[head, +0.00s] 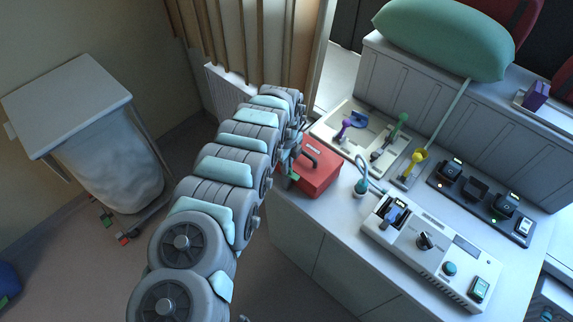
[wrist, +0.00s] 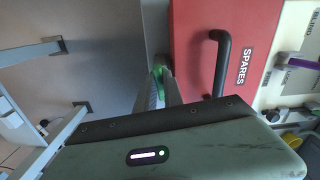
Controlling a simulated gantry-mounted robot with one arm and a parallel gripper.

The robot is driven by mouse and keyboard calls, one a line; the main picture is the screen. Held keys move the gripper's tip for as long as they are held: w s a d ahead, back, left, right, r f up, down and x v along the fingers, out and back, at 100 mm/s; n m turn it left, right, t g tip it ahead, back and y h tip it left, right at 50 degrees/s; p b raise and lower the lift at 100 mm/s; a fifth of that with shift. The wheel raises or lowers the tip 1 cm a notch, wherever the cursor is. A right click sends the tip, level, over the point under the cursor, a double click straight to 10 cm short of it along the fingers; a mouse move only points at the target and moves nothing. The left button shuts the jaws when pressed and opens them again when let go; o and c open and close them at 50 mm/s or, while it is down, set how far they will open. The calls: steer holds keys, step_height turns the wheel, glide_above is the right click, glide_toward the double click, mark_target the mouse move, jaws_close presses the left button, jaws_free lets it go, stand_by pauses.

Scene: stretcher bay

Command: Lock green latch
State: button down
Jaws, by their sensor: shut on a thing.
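The red box (head: 319,172) with a dark handle sits at the left end of the white counter. In the wrist view, the box (wrist: 190,50) bears the label SPARES. A small green latch (head: 294,176) shows at its left side. In the wrist view, the green latch (wrist: 160,74) is at the tips of my gripper (wrist: 158,88), beside the box's edge. The fingers are shut on the latch and hide most of it. I cannot tell its exact position. In the head view, my gripper (head: 287,163) is at the box's left side, partly hidden by my arm.
A dark charger strip (head: 480,198) lies beyond.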

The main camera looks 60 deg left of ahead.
steer(key=n, duration=0.3)
steer(key=shift+n+b, duration=0.3)
steer(key=n+b, duration=0.2)
steer(key=n, duration=0.2)
steer(key=shift+w+f+n, duration=0.1)
steer(key=shift+n, duration=0.2)
steer(key=n+b, duration=0.1)
steer(key=n, duration=0.3)
steer(key=shift+n+b, duration=0.5)
steer(key=shift+n, duration=1.7)
steer(key=c, duration=1.5)
jaws_free()
steer(key=shift+o, duration=0.2)
